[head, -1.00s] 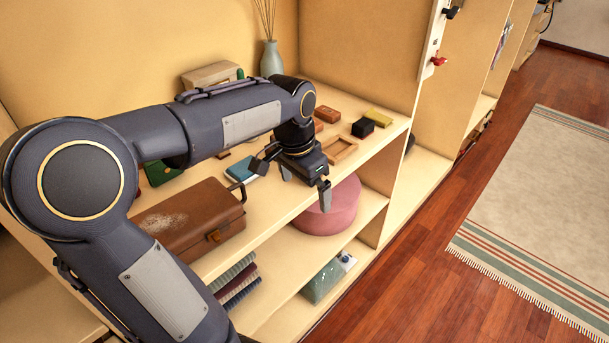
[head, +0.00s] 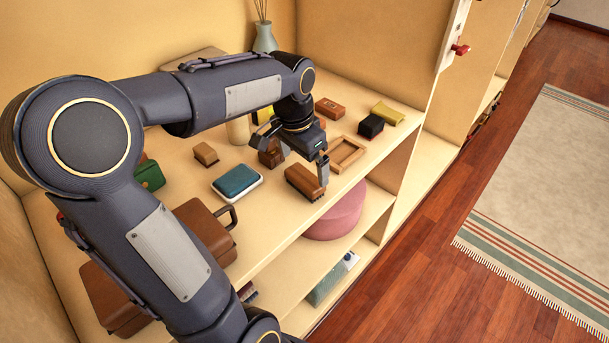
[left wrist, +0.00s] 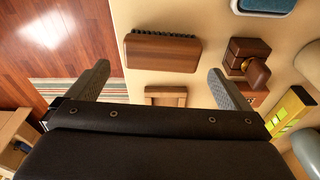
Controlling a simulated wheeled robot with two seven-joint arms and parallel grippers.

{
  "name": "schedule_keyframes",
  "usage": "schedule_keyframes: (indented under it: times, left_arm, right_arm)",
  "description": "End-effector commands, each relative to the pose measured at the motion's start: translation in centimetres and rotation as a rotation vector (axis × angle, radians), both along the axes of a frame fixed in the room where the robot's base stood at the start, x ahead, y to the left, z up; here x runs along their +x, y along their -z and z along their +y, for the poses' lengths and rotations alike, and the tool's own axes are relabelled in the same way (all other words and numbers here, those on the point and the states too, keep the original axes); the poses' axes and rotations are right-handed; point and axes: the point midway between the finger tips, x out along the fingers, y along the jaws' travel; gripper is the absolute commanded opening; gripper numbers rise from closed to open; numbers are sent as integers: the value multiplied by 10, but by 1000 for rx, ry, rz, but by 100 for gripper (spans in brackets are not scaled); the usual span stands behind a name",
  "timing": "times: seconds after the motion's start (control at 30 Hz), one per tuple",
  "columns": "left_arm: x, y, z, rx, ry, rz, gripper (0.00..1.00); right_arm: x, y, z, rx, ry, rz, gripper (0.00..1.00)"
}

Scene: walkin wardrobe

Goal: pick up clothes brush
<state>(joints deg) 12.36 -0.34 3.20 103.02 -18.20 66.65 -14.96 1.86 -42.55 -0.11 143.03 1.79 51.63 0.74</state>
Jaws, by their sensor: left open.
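The clothes brush (head: 304,182) is a brown wooden block with dark bristles along one side. It lies on the upper shelf near its front edge. My left gripper (head: 292,160) is open above the shelf, close to the brush. In the left wrist view the brush (left wrist: 162,53) lies ahead of and between the two open fingers (left wrist: 158,75), with nothing held. I cannot tell the exact height gap. My right gripper is not in view.
A brown wooden box (head: 271,153) sits close to the brush, left and behind it. A wooden tray (head: 346,154) lies to its right, with a black box (head: 370,126) beyond. A blue-topped case (head: 237,181) and brown suitcase (head: 207,232) stand left.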

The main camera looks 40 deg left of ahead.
Motion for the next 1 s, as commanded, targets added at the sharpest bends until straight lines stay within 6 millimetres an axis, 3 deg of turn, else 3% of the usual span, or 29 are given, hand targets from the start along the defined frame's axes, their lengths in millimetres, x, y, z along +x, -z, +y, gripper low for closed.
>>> schedule_keyframes:
  times: [0.4, 0.67, 0.93, 1.0]
  left_arm:
    - [8, 55, 2, 0, -1, 3, 100]
    - [9, 58, 2, 0, -1, 0, 100]
    - [9, 57, 1, 0, -1, 0, 67]
    - [9, 57, 1, 0, -1, -1, 67]
  right_arm:
    - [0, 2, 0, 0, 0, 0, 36]
    - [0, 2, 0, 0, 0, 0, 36]
    - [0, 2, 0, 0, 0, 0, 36]
    - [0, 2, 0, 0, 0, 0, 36]
